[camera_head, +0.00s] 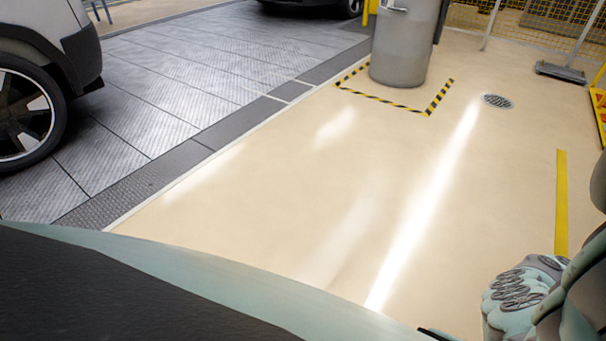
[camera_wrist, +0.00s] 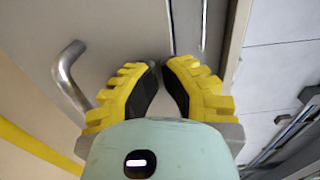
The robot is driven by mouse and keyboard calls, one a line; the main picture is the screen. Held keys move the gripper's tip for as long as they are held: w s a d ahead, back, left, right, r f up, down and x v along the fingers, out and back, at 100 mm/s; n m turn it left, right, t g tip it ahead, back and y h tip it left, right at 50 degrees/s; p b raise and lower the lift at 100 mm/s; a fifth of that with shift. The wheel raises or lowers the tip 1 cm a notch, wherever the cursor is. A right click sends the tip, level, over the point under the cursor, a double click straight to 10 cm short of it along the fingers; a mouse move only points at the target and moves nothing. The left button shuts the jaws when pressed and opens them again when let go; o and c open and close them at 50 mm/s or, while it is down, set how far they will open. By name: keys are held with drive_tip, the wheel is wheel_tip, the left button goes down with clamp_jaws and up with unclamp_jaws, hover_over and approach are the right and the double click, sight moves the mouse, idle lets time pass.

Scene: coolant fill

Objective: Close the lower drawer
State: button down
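My gripper (camera_wrist: 161,63) shows in the wrist view, with yellow fingers and black inner pads. The fingers lean in toward each other, but a narrow gap shows between the tips, with nothing in it. Beyond the fingers is a grey front panel (camera_wrist: 115,35) with a thin vertical seam right of the gripper's middle. A curved metal bar handle (camera_wrist: 68,75) stands out at the left, apart from the left finger. I cannot tell whether this panel is the lower drawer or how far any drawer is open. The head view shows no drawer.
A grey bin (camera_head: 403,45) stands inside a black-and-yellow floor marking in the head view. Parked vehicles (camera_head: 25,110) are at the left and top. A floor drain (camera_head: 497,101) and yellow strip (camera_head: 561,200) lie at the right. The middle floor is clear.

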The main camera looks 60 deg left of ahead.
drive_tip(key=shift+d, duration=0.3)
